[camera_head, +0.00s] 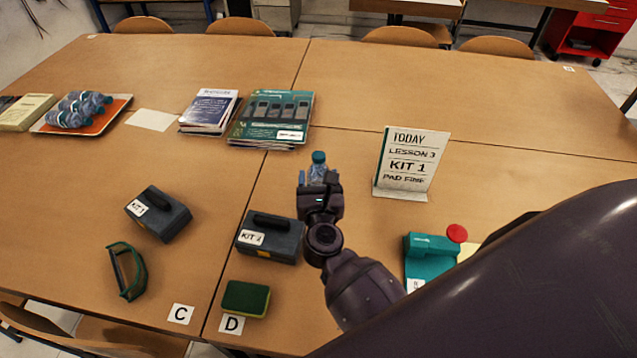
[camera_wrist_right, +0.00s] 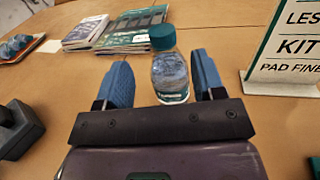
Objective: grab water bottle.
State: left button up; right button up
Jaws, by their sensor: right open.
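A clear water bottle with a teal cap (camera_head: 318,168) stands upright on the table, partly hidden behind my right gripper in the head view. My right gripper (camera_head: 319,181) is open, its arm coming in from the lower right. In the right wrist view the bottle (camera_wrist_right: 170,70) stands between the two blue fingers of the gripper (camera_wrist_right: 168,80), nearer the right finger. A gap shows on the left side; I cannot tell whether the right finger touches it. Several other bottles (camera_head: 78,109) lie on an orange tray (camera_head: 108,114) at the far left. My left gripper is out of view.
Two dark kit cases (camera_head: 158,213) (camera_head: 270,238) are to the left of my right arm. A lesson sign (camera_head: 410,162) stands to the right. Booklets (camera_head: 270,118) lie behind. A sponge (camera_head: 245,299), goggles (camera_head: 127,271) and a teal device (camera_head: 430,258) are nearer the front.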

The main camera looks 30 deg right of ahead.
aim_at(319, 162)
jog(key=shift+x, duration=1)
jog(key=x, duration=0.2)
jog(key=p+x, duration=0.1)
jog(key=x, duration=0.1)
jog(key=shift+d+r, duration=0.2)
jog(key=shift+r, duration=0.05)
jog(key=shift+w+d, duration=0.15)
jog(key=shift+w, duration=0.1)
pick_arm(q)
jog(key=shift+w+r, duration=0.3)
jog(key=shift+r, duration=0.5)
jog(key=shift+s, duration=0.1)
pick_arm(e)
jog(key=c, duration=1.2)
grip_shut()
